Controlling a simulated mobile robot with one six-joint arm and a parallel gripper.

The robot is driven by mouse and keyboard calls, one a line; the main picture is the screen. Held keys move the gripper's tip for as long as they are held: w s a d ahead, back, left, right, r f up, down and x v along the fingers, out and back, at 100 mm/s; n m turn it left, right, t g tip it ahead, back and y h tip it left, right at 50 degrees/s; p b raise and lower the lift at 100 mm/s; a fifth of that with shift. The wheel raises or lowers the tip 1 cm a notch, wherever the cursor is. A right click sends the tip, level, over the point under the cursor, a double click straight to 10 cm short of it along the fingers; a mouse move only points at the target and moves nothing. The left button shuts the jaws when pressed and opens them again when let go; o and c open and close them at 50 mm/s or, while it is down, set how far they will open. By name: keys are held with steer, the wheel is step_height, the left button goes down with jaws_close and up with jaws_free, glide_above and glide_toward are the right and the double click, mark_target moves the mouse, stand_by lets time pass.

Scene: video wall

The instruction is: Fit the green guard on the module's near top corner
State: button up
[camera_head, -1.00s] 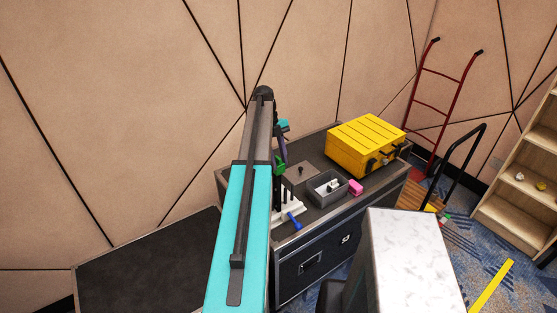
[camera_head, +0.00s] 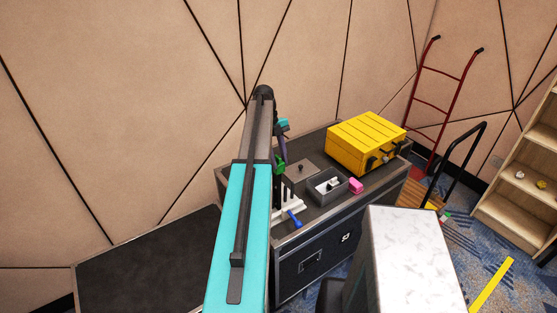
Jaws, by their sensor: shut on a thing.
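The green guard (camera_head: 281,164) is a small piece at the end of my arm, just right of the arm link. My gripper (camera_head: 281,158) is shut on it and holds it above the left part of the black case top. The gripper is small here and partly hidden by my arm, so its fingers are hard to make out. Below the guard stand dark upright pieces and a white stand (camera_head: 290,212), partly behind my arm. I cannot tell which part is the module or see its near top corner clearly. Whether the guard touches anything below is also unclear.
On the black case (camera_head: 333,215) are a blue-handled tool (camera_head: 295,218), a grey tray (camera_head: 322,199) with a light part inside, a dark knobbed plate (camera_head: 304,179), a pink block (camera_head: 356,186) and a yellow case (camera_head: 367,143). A red hand truck (camera_head: 442,95) stands behind at right.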

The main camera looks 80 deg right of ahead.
steer(key=shift+f, duration=0.5)
stand_by(0.7)
steer(key=o, duration=1.1)
steer(key=shift+o, duration=0.5)
steer(key=o, duration=0.4)
steer(key=shift+r, duration=0.15)
steer(key=shift+r+p, duration=1.2)
steer(key=shift+r, duration=2.7)
